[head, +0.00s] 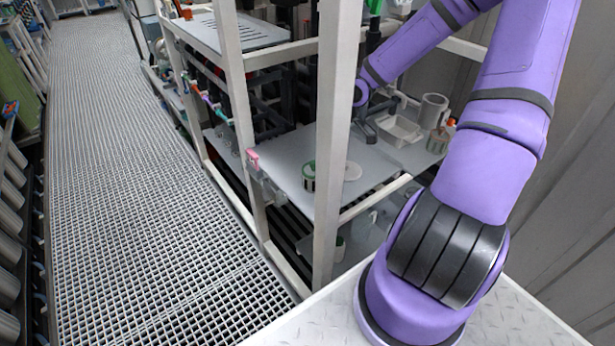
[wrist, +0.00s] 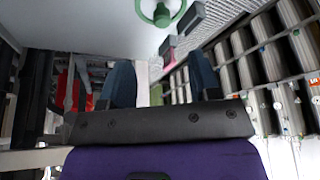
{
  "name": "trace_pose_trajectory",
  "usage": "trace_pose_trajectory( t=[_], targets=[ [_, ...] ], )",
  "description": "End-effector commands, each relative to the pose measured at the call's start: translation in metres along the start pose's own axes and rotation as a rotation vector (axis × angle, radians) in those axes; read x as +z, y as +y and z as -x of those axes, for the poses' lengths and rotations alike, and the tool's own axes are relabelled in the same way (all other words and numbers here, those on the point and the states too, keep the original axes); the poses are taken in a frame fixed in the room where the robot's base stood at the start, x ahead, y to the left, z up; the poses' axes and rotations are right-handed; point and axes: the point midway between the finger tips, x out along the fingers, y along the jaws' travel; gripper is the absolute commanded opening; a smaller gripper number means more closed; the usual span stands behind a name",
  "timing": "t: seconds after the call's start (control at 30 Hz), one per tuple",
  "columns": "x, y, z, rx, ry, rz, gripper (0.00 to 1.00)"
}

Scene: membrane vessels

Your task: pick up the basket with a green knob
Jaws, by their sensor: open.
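A white tray (head: 398,130), a grey mug (head: 433,110) and a pale container (head: 437,141) stand farther right. The white post (head: 337,120) rises at the shelf's front. The grating walkway (head: 130,180) is clear.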

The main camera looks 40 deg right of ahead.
Motion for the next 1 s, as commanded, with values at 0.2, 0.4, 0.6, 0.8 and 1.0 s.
trace_pose_trajectory(
  t=[0.2, 0.4, 0.6, 0.8, 1.0],
  targets=[
    [-0.001, -0.002, -0.024, -0.004, -0.001, 0.005, 0.57],
    [-0.001, -0.001, -0.043, -0.001, -0.003, 0.004, 0.57],
    [0.0, -0.001, -0.051, -0.001, -0.002, 0.002, 0.57],
    [0.001, -0.002, -0.058, -0.001, -0.003, 0.002, 0.57],
    [0.002, -0.004, -0.072, -0.005, -0.002, 0.002, 0.57]
  ],
)
